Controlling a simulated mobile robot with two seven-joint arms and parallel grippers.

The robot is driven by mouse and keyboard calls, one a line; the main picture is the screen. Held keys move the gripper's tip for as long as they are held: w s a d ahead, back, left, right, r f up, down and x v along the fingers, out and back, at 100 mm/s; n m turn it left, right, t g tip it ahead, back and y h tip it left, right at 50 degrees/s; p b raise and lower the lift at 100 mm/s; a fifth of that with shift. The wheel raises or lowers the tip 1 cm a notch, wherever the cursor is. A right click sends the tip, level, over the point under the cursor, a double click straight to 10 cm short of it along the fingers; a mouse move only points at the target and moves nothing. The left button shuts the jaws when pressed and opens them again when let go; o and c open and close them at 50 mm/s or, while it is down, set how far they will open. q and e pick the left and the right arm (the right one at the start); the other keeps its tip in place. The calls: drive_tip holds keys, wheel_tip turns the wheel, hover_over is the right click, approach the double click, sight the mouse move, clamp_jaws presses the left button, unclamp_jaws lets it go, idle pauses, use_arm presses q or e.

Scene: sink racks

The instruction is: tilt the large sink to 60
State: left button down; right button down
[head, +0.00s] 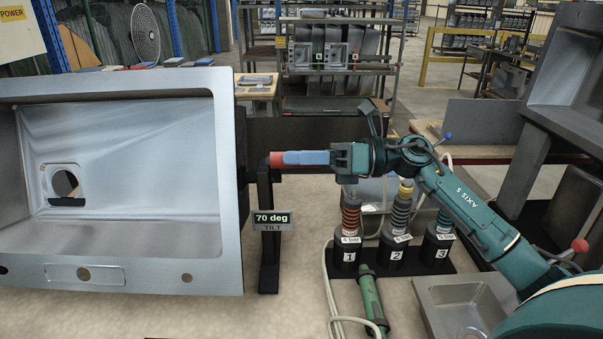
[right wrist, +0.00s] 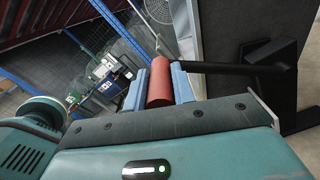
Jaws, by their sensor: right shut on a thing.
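The large sink (head: 150,130) is a grey metal basin on the left of the head view, tilted up so that its inside and drain hole face me. A black stand (head: 268,215) beside its right edge carries a display (head: 272,220) that reads 70 deg TILT. My right gripper (head: 300,158) is shut on the red handle (head: 276,160) at the top of this stand. In the right wrist view the red handle (right wrist: 160,82) lies between the two blue fingers (right wrist: 160,88), with a black arm running right from it. My left gripper is not in view.
Several numbered tools (head: 398,215) stand in a black holder right of the display. A green tool (head: 371,298) with a pale hose lies in front of them. A smaller sink (head: 465,305) is at lower right. Another large sink (head: 568,75) stands at upper right.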

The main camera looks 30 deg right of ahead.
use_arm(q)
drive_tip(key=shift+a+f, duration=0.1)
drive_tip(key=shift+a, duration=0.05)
use_arm(e)
drive_tip(key=shift+w+d+r, duration=0.25)
drive_tip(key=shift+w+r, duration=0.3)
drive_tip(key=shift+w+d+r, duration=0.25)
drive_tip(key=shift+w+r, duration=0.25)
drive_tip(key=shift+r, duration=0.05)
drive_tip(key=c, duration=1.2)
unclamp_jaws()
drive_tip(key=shift+f, duration=0.1)
drive_tip(key=shift+o, duration=0.2)
use_arm(q)
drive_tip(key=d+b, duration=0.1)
drive_tip(key=b, duration=0.1)
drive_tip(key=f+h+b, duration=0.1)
drive_tip(key=b, duration=0.2)
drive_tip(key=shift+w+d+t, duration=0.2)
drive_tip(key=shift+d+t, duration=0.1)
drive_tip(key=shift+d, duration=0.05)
use_arm(e)
drive_tip(key=v, duration=1.3)
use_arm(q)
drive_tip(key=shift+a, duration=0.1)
use_arm(e)
drive_tip(key=shift+s, duration=0.1)
